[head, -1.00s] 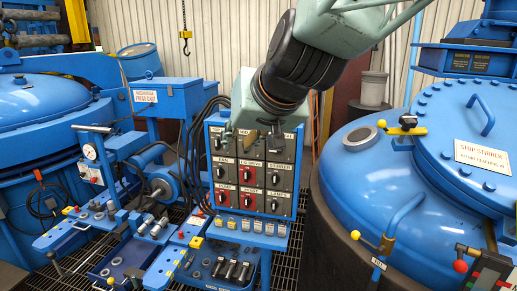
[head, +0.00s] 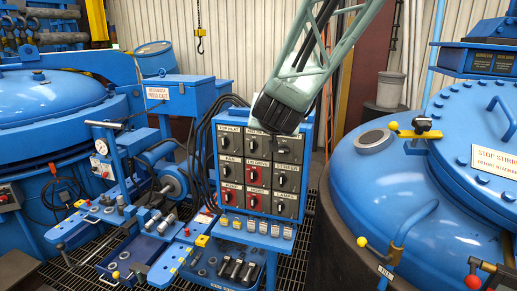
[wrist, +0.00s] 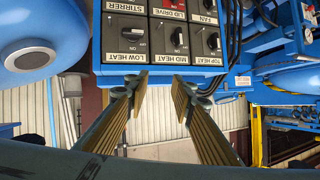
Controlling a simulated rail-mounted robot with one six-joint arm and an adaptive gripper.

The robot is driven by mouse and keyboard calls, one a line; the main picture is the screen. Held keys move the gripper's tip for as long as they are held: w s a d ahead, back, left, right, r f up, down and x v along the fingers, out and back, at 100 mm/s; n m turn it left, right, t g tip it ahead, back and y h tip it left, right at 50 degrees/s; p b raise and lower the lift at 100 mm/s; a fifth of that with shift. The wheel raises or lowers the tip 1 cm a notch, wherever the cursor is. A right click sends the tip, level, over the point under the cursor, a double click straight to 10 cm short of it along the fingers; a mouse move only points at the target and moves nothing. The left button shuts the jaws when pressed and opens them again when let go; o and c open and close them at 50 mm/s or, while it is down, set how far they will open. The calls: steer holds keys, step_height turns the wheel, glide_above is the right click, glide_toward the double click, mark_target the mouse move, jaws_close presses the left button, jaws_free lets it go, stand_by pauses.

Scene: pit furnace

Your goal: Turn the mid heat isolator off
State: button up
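The mid heat isolator (wrist: 180,40) is a dark grey box with a black rotary knob and a white label.
The low heat (wrist: 128,42) and top heat (wrist: 204,42) isolators flank it closely. More switches fill the blue panel (head: 211,170), with a tool shelf (head: 225,262) below. A large blue furnace vessel (head: 372,185) stands close on the right. Cables hang left of the panel.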

steer(key=w+a+f+m+t+h, duration=0.1)
steer(key=w+a+f+t+h, duration=0.15)
steer(key=w+a+f, duration=0.4)
steer(key=t+h+b, duration=0.1)
steer(key=h, duration=0.2)
glide_toward(252, 146)
steer(key=s, duration=0.3)
steer(key=shift+s+a+f+m+t, duration=0.3)
steer(key=shift+s+a+f+t, duration=0.1)
steer(key=shift+s+a, duration=0.25)
steer(key=shift+w, duration=0.15)
steer(key=shift+b+x, duration=0.95)
steer(key=shift+x, duration=5.85)
steer(key=shift+d, duration=0.1)
steer(key=shift+c, duration=0.3)
jaws_close()
